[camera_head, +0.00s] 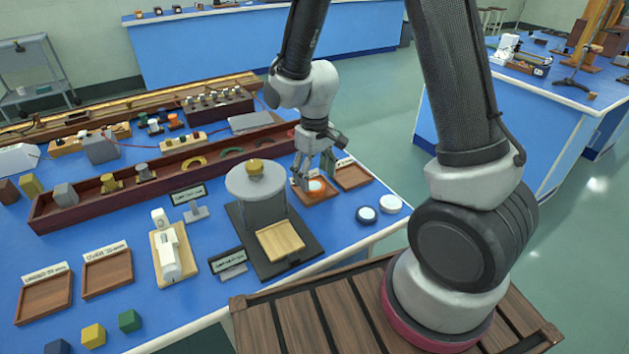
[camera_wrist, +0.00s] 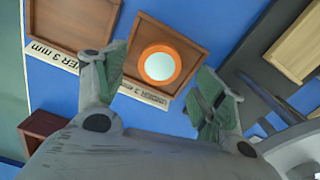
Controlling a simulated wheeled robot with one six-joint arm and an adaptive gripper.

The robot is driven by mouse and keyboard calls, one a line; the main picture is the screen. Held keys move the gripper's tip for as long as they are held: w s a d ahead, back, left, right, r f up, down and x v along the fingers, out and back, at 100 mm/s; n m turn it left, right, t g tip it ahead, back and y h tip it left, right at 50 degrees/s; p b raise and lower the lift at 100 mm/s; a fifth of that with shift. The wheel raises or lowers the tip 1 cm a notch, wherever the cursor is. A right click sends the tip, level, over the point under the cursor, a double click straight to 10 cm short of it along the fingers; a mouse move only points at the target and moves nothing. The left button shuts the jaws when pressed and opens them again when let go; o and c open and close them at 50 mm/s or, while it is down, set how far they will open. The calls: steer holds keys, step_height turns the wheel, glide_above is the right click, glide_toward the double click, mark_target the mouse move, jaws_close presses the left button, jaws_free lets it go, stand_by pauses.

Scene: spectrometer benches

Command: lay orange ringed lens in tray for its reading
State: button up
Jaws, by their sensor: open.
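The orange ringed lens (camera_wrist: 160,65) lies flat in a shallow wooden tray (camera_wrist: 192,37) in the wrist view, with its pale glass facing up. In the head view the lens (camera_head: 316,185) shows in the tray (camera_head: 322,197) near the right end of the blue bench. My gripper (camera_wrist: 165,85) is open, its fingers apart on either side of the lens in the picture. In the head view my gripper (camera_head: 313,180) is above and just behind the tray. Nothing is held between the fingers. The label strip on the tray's edge is partly hidden by a finger.
A second wooden tray (camera_head: 353,176) beside it is empty. Two loose lenses, one dark-ringed (camera_head: 366,214) and one white-ringed (camera_head: 390,203), lie near the bench's front edge. A grey instrument (camera_head: 262,205) on a dark base stands to the left. A long red-brown rack (camera_head: 75,213) runs behind.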

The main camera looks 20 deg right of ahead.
mark_target(315, 185)
steer(key=s+d+r+m+t, duration=0.1)
steer(key=d+r, duration=0.1)
steer(key=r, duration=0.6)
steer(key=s+d+r, duration=0.2)
steer(key=r, duration=0.5)
steer(key=s+d+r+m+t, duration=0.1)
steer(key=s+d+r, duration=0.4)
steer(key=s, duration=0.3)
steer(key=s+d+r+m+t, duration=0.2)
steer(key=s+d+r, duration=0.3)
steer(key=s, duration=0.3)
steer(key=shift+d+r, duration=0.2)
steer(key=shift+d, duration=0.25)
